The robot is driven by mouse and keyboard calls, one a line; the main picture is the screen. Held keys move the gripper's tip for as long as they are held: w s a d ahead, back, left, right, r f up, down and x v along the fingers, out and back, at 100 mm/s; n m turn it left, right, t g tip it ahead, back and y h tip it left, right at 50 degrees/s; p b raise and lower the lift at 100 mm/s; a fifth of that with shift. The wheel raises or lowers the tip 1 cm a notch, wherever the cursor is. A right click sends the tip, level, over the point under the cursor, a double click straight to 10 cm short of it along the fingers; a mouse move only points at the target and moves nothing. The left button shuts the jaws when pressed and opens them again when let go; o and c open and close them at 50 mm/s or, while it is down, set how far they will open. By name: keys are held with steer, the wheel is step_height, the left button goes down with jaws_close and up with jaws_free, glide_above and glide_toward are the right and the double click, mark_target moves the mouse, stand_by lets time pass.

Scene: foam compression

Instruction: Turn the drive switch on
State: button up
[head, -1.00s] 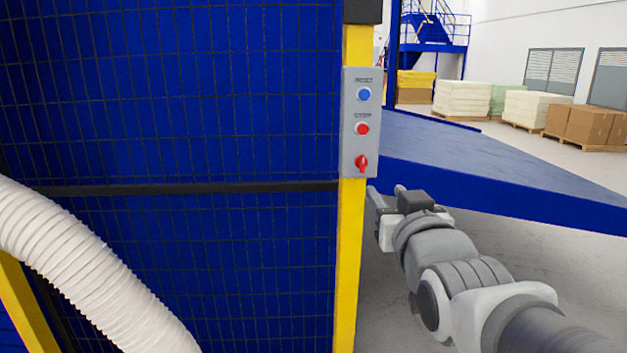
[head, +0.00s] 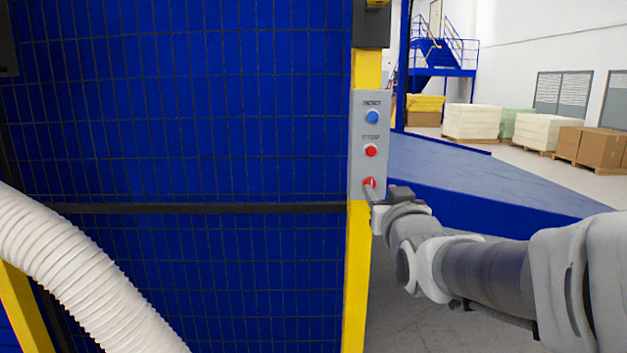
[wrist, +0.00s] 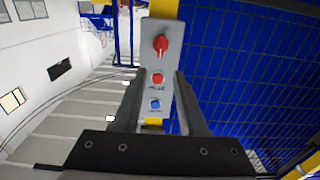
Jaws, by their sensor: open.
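A grey control box (head: 356,150) is fixed to a yellow post. The red knob-like switch (head: 369,183) is the lowest control on it, partly hidden by my gripper. It also shows as a red switch with a short handle in the wrist view (wrist: 160,44), where the box appears upside down. Its handle looks roughly in line with the box's length. My gripper (head: 373,196) is at the lower end of the box, close to the switch. In the wrist view my gripper (wrist: 159,80) is open and empty, its fingers apart; contact with the switch cannot be told.
Above the switch are a red stop button (head: 371,151) and a blue reset button (head: 372,117). Blue mesh fencing (head: 190,120) fills the left, with a white hose (head: 75,270) in front. A blue sloped surface (head: 470,170) lies behind my arm.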

mark_target(372, 178)
steer(key=w, duration=0.7)
steer(key=shift+w, duration=0.15)
jaws_close()
